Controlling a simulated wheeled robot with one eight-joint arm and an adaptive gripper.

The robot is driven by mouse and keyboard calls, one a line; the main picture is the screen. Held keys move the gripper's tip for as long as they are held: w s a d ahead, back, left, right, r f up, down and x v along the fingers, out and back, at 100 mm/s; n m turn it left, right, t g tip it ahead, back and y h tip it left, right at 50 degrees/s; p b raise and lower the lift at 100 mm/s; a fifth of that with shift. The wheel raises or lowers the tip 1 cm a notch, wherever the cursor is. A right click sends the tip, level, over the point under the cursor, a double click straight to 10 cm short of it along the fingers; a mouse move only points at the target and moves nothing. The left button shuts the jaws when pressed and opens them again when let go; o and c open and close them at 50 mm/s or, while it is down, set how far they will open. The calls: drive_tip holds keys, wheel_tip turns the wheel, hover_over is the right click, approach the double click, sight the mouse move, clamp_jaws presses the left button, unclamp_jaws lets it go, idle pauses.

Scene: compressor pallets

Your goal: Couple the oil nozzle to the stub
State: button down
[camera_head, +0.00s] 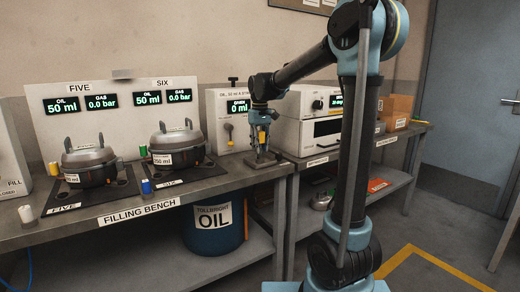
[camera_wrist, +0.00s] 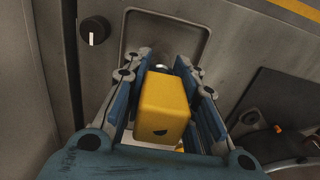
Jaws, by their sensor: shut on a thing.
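My gripper (camera_head: 262,150) is low over a grey tray (camera_head: 266,164) at the right end of the filling bench. In the wrist view its blue fingers (camera_wrist: 170,85) are shut on a yellow block with a dark drop mark, which looks like the oil nozzle (camera_wrist: 163,104). A short metal end shows beyond the block, over the recessed tray (camera_wrist: 195,25). Two grey lidded compressors, on FIVE (camera_head: 88,162) and SIX (camera_head: 177,145), stand left of the gripper. Part of one (camera_wrist: 285,140) shows at right in the wrist view, with a small orange piece. I cannot make out the stub for certain.
The dosing box (camera_head: 222,112) behind the gripper shows a green display and a yellow part. A white machine (camera_head: 305,120) stands close at right. A blue OIL drum (camera_head: 213,236) is underneath.

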sight(260, 134)
drive_tip(key=shift+r, duration=2.35)
